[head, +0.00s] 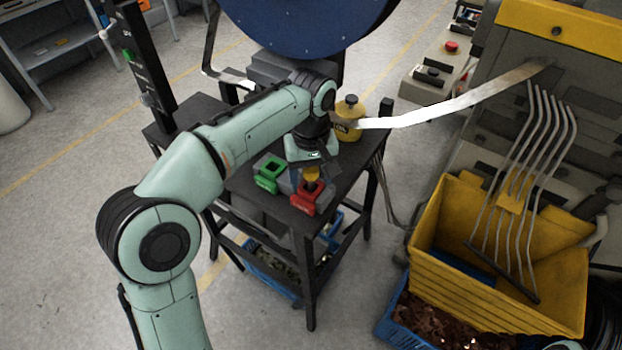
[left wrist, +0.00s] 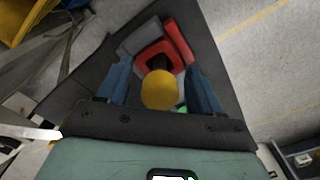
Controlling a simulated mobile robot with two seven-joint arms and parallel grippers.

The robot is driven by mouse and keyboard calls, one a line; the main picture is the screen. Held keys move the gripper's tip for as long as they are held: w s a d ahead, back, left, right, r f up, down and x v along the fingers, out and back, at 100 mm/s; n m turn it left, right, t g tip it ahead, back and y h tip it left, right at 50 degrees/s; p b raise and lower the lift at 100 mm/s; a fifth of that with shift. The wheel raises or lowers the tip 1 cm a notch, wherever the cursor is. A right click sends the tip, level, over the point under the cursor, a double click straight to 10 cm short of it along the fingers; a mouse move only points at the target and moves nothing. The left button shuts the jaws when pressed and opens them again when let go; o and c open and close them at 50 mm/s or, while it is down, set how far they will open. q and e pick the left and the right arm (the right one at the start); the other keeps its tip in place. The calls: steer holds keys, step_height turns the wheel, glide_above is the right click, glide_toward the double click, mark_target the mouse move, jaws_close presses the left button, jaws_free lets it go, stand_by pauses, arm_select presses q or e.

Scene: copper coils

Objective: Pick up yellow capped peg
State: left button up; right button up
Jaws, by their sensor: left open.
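The yellow capped peg (head: 311,174) stands in the red holder (head: 305,201) on the dark table. In the left wrist view its round yellow cap (left wrist: 159,90) shows from above, with the red holder (left wrist: 176,38) behind it. My left gripper (head: 312,172) is over the peg, pointing down. In the left wrist view its two blue fingers (left wrist: 160,88) stand apart on either side of the cap, with a gap on each side. A green holder (head: 269,173) with a square opening sits to the left of the red one.
A yellow canister (head: 349,118) with a black cap stands at the table's back right. A metal strip (head: 440,106) runs from there to the machine at right. A yellow bin (head: 480,290) stands at lower right. Blue crates sit under the table.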

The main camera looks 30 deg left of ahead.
arm_select(q)
steer(key=c, duration=1.1)
steer(key=shift+r, duration=0.1)
steer(key=shift+c, duration=0.2)
step_height(320, 180, up, 9)
steer(key=p, duration=0.2)
steer(key=shift+w+p, duration=0.1)
steer(key=shift+p, duration=0.3)
step_height(320, 180, up, 11)
steer(key=p, duration=0.4)
arm_select(e)
steer(key=w+r, duration=0.7)
steer(key=r, duration=0.2)
steer(key=shift+t, duration=0.4)
